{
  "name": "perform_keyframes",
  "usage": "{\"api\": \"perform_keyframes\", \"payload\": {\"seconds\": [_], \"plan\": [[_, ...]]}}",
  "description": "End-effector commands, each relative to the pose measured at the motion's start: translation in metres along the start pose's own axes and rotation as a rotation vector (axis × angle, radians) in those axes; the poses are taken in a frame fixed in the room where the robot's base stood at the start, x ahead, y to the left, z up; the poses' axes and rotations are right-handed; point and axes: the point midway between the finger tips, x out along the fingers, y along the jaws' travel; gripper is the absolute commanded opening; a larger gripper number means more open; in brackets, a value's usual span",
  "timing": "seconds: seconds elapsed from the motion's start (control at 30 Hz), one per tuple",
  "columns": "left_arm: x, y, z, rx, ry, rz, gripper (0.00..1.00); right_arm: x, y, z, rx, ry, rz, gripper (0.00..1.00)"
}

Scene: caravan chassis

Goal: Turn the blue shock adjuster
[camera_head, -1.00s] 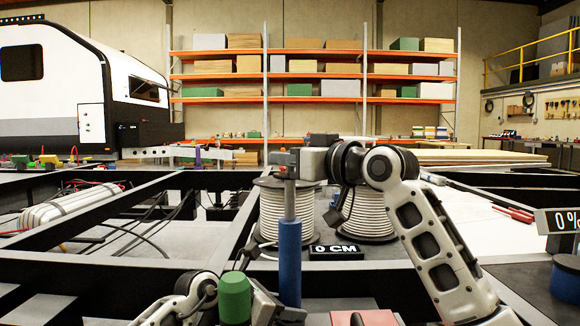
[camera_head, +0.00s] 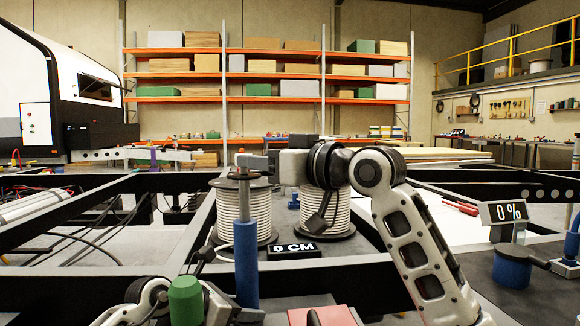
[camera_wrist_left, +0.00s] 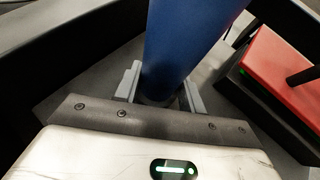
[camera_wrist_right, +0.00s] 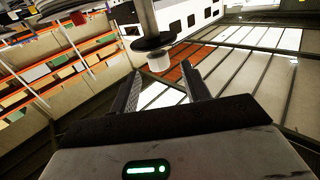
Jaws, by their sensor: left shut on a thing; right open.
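A tall blue cylinder (camera_head: 246,262) with a grey rod (camera_head: 242,202) on top stands upright at the lower centre of the head view. My left gripper (camera_wrist_left: 160,92) is shut on the lower part of this cylinder, one finger on each side. My right gripper (camera_head: 246,164) is open at the top of the rod. In the right wrist view, a rod end with a black collar (camera_wrist_right: 154,43) and a white tip shows just beyond the open jaws. A short blue cylinder (camera_head: 512,272), with a rod and a "0 %" display (camera_head: 503,212) above it, stands at the right.
A "0 CM" display (camera_head: 293,250) sits behind the tall cylinder, near white cable spools (camera_head: 325,210). Dark chassis beams (camera_head: 80,222) cross the area. A green cylinder (camera_head: 186,300) and a red box (camera_head: 325,316) are near my left gripper. Another blue part (camera_head: 573,242) is at the right edge.

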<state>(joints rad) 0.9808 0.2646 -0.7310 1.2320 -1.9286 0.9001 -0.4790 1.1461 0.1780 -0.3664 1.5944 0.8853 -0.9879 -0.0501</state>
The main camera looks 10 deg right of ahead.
Motion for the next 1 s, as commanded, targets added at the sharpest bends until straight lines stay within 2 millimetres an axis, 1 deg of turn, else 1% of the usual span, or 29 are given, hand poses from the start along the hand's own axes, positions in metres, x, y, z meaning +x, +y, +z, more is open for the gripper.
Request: {"api": "perform_keyframes", "payload": {"seconds": [0.03,0.1,0.2,0.3,0.4,0.5,0.83,0.87,0.9,0.93,1.0], "plan": [[0.003,-0.001,-0.008,-0.002,0.017,-0.004,0.27,-0.013,0.001,0.001,-0.003,0.002,0.002,0.47],[0.003,-0.001,-0.008,-0.002,0.018,-0.004,0.27,-0.027,0.001,0.001,-0.002,0.001,0.002,0.47],[0.003,-0.001,-0.008,-0.001,0.018,-0.004,0.27,-0.045,0.000,0.001,-0.002,0.000,0.000,0.47],[0.003,-0.001,-0.008,-0.001,0.018,-0.004,0.27,-0.058,0.000,0.000,-0.002,0.000,0.001,0.47],[0.003,-0.001,-0.008,-0.001,0.018,-0.004,0.27,-0.065,-0.001,0.000,-0.001,0.000,-0.001,0.47],[0.003,-0.001,-0.008,-0.001,0.018,-0.004,0.27,-0.068,-0.001,0.000,0.001,0.000,-0.001,0.47],[0.003,-0.001,-0.008,-0.001,0.018,-0.004,0.27,-0.068,-0.001,0.000,0.000,0.000,-0.001,0.47],[0.003,-0.001,-0.008,-0.001,0.018,-0.004,0.48,-0.068,-0.001,0.000,0.000,0.000,-0.001,0.47],[0.003,-0.001,-0.008,-0.001,0.018,-0.004,0.59,-0.068,-0.001,0.000,0.000,0.000,-0.001,0.47],[0.003,-0.002,-0.008,-0.001,0.018,-0.005,0.65,-0.068,-0.001,0.000,0.000,0.000,-0.001,0.47],[0.003,-0.002,-0.008,-0.002,0.016,-0.005,0.65,-0.068,-0.001,0.000,0.000,0.000,-0.001,0.47]]}}
